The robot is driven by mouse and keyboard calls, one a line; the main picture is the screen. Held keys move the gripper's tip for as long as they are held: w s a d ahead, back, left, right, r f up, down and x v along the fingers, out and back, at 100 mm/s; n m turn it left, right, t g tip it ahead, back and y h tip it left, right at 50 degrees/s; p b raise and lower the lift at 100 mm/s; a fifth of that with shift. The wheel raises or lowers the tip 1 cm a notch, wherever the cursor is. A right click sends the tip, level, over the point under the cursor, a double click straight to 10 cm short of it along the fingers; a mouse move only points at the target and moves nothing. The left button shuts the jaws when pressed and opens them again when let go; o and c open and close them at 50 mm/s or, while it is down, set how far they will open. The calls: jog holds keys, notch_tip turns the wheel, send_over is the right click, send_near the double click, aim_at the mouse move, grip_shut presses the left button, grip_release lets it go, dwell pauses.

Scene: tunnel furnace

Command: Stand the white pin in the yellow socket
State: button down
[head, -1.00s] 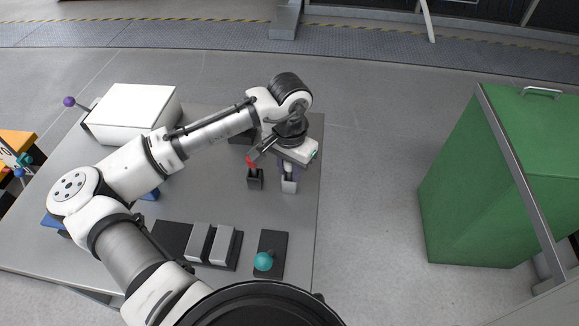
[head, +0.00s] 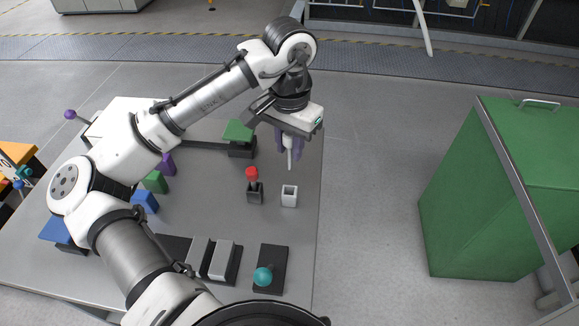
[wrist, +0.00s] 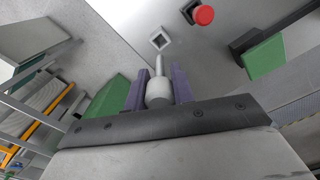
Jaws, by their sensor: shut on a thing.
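My gripper (head: 289,143) is shut on the white pin (head: 290,156), which hangs tip down above the table. In the wrist view the pin (wrist: 158,90) sits between the two purple fingers (wrist: 158,97), its thin end pointing away toward a small square socket (wrist: 160,41). That open-topped socket (head: 289,197) looks white-grey in the head view and stands below and apart from the pin. I cannot make out a yellow socket in either view.
A red-topped piece (head: 252,174) stands in a dark block left of the pale socket. A green plate (head: 238,131) on a dark base is behind. Green (head: 155,182), blue (head: 146,201) and purple blocks are at left. A teal ball (head: 263,276) is in front.

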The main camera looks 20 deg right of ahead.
notch_tip(320, 180, up, 8)
jog(key=shift+a, duration=0.1)
dwell(0.4)
